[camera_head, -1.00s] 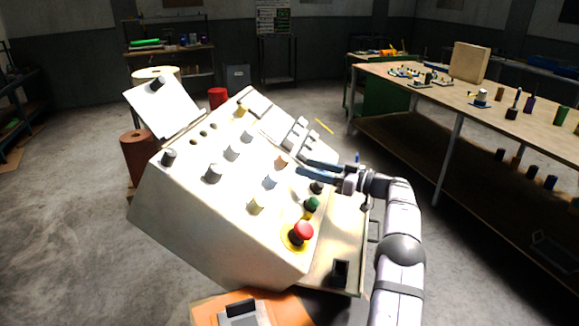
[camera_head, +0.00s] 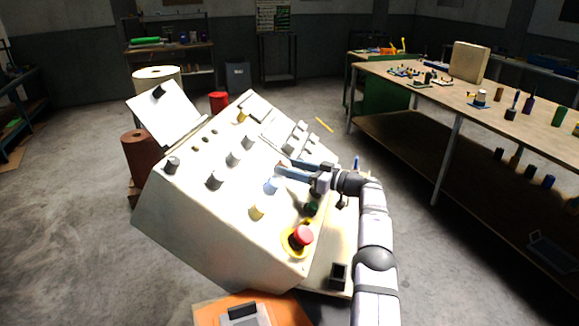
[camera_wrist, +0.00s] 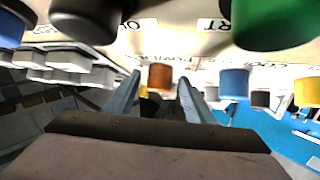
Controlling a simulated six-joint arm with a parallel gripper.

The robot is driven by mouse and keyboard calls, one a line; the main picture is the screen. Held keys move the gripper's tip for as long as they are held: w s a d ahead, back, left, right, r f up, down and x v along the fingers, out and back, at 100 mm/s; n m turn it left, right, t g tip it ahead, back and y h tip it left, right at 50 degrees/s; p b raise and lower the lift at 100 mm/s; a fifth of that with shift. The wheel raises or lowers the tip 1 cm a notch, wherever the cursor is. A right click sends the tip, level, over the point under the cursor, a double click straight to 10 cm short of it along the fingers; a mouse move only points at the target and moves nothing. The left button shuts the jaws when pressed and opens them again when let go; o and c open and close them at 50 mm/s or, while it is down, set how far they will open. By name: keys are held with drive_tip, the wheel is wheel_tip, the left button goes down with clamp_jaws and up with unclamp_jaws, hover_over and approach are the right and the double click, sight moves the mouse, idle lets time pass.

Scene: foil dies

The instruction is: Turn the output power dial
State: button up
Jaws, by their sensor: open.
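The control panel (camera_head: 200,215) is a sloped cream console with several coloured knobs. In the wrist view, an orange-brown knob (camera_wrist: 160,77) shows ahead between the fingertips, under a small label that I cannot read fully. I cannot tell for certain that it is the output power dial. In the head view my gripper hides most of that spot. My gripper (camera_head: 285,167) is open and empty, low over the panel's right-middle part. In the wrist view its fingers (camera_wrist: 160,90) lie on either side of the knob in the picture; contact cannot be told.
A blue knob (camera_head: 271,186) and a cream knob (camera_head: 257,211) lie close by. A green knob (camera_head: 311,208) and a red emergency button (camera_head: 303,235) are nearer the front edge. White switches (camera_head: 297,137) stand behind the gripper.

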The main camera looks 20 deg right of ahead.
idle(0.3)
drive_tip(key=c, duration=1.1)
drive_tip(key=shift+o, duration=0.2)
